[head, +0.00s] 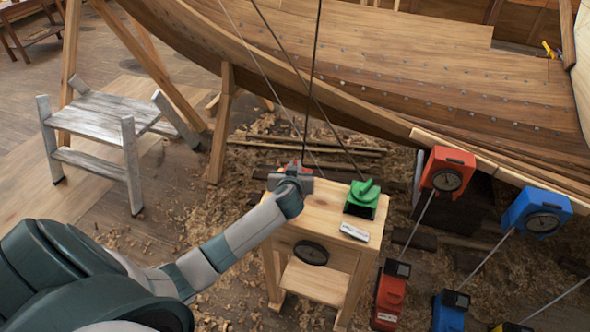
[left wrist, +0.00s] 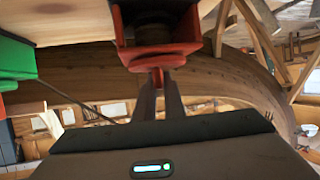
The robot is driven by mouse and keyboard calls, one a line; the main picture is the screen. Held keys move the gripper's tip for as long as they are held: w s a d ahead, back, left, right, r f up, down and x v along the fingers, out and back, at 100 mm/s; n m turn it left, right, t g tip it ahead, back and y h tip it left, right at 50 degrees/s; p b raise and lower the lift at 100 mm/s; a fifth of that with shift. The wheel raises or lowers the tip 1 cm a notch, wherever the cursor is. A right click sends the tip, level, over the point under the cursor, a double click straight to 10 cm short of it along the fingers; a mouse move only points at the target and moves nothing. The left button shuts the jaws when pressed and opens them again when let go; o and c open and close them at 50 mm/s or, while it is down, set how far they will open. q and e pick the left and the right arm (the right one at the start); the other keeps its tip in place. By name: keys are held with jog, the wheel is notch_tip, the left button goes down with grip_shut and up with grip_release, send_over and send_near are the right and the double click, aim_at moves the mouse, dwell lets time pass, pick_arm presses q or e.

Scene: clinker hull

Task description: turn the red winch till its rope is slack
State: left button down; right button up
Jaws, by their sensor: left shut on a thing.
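The red winch (left wrist: 155,52) sits on a wooden stand (head: 325,228) and shows close up in the left wrist view. In the head view my left gripper (head: 302,177) and wrist hide most of it, leaving only bits of red. In the left wrist view the fingers of my left gripper (left wrist: 164,90) are shut on the winch's red handle (left wrist: 160,63). A dark rope (head: 311,80) rises steeply from the winch's place and looks straight. My right gripper is in neither view.
A green winch (head: 364,200) stands close to the right on the same stand, near a white label (head: 354,232). The wooden hull (head: 400,70) is behind. Red (head: 448,170) and blue (head: 537,212) gauge units are at right; a stool (head: 107,112) is at left.

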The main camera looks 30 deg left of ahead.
pick_arm(q)
jog(key=n+g+y+b, duration=0.2)
jog(key=b, duration=0.1)
jog(key=n+g+y+b, duration=0.1)
jog(key=n+b, duration=0.1)
jog(key=shift+f+y, duration=0.25)
jog(key=shift+y, duration=0.15)
jog(key=shift+r+n+g+y+b, duration=0.25)
jog(key=shift+n+g+y+b, duration=0.35)
jog(key=shift+n+g+b, duration=0.45)
jog(key=shift+r, duration=0.1)
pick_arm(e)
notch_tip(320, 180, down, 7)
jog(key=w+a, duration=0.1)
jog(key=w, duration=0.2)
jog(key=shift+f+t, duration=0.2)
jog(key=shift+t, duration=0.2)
pick_arm(q)
jog(key=c, duration=1.9)
grip_release()
jog(key=shift+o, duration=0.3)
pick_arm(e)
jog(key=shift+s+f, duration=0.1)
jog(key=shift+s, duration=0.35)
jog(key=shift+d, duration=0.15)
